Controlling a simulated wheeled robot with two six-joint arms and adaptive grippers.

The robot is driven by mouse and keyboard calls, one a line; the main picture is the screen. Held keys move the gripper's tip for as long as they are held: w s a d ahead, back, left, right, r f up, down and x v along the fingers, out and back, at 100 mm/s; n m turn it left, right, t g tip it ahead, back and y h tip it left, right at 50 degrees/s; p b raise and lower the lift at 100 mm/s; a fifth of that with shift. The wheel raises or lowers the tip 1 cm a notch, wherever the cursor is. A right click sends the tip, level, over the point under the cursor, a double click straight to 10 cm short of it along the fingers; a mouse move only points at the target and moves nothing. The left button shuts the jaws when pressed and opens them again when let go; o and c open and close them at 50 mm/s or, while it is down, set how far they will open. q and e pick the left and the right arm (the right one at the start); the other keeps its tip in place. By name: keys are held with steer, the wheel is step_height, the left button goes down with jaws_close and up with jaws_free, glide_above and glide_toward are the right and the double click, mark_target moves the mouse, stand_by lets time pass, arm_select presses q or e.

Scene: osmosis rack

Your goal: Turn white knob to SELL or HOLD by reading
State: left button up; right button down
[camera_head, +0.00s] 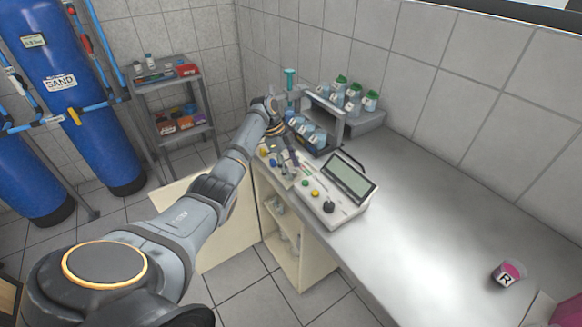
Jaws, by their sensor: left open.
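A white control panel (341,213) with a grey display (350,179) stands on the steel bench. The display's reading is too small to make out. A black knob (328,207), a yellow button (315,193) and a green button (305,183) show on its sloped front. I cannot pick out the white knob; the panel's far left part is partly covered by my left gripper (289,166). That gripper is open and points down over this far left end. I cannot tell whether it touches anything there. My right gripper is not in view.
A small rack (338,126) with several bottles stands behind the panel. A pink-and-white jar marked R (507,274) lies at the bench's right. The steel bench (420,225) between is clear. Blue tanks (75,85) and a grey shelf (177,82) stand left.

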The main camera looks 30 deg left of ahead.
arm_select(q)
steer(key=v, duration=1.2)
